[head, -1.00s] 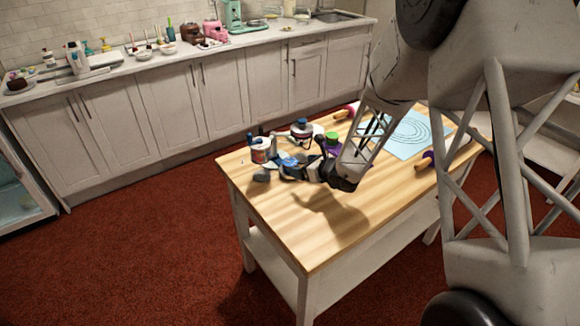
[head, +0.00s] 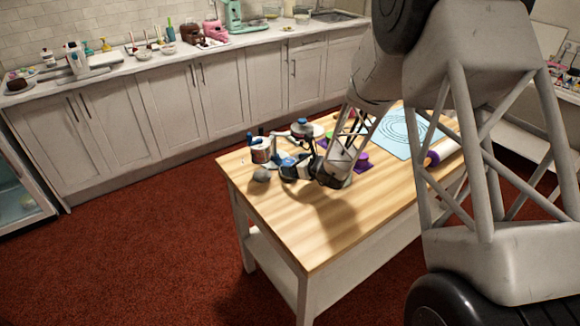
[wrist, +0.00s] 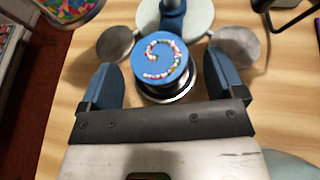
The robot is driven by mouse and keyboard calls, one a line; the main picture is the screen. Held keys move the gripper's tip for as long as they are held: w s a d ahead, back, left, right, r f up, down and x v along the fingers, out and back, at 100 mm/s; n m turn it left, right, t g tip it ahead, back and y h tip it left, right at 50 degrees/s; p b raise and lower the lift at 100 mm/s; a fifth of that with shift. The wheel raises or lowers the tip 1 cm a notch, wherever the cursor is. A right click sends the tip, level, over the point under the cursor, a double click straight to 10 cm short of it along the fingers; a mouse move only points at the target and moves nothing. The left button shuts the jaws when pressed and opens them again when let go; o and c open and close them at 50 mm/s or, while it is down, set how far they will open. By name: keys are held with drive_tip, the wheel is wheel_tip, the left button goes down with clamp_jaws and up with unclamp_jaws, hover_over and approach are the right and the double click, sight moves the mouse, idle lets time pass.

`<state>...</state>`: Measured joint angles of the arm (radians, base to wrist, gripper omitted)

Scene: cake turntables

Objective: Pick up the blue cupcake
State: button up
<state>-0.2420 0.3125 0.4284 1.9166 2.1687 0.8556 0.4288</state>
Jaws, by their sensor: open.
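The blue cupcake (wrist: 160,60) shows in the wrist view with a round blue top and a curl of coloured sprinkles. A dark and silver round base shows under its lower right edge. My gripper (wrist: 161,62) is open, with one blue-grey finger on each side of the cupcake and visible gaps between. I cannot tell its height relative to the cupcake. In the head view my gripper (head: 288,168) is over the left part of the wooden table, and I cannot make out the cupcake there.
A pale turntable (wrist: 200,18) with a blue part lies just beyond the cupcake, with grey discs (wrist: 115,43) beside it. A white can (head: 261,150) and a grey round object (head: 261,175) stand near my gripper. The table's front (head: 310,235) is clear.

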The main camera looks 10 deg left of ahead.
drive_tip(key=shift+w+a+f, duration=0.15)
drive_tip(key=shift+w+a, duration=0.1)
drive_tip(key=shift+a, duration=0.1)
idle(0.4)
drive_tip(key=c, duration=1.1)
drive_tip(key=shift+r, duration=1.85)
drive_tip(key=s+d, duration=0.3)
drive_tip(key=s, duration=0.4)
drive_tip(key=s+d+r, duration=0.1)
drive_tip(key=s+d, duration=0.1)
drive_tip(key=s, duration=0.6)
drive_tip(key=shift+d+r, duration=0.15)
drive_tip(key=shift+d, duration=0.25)
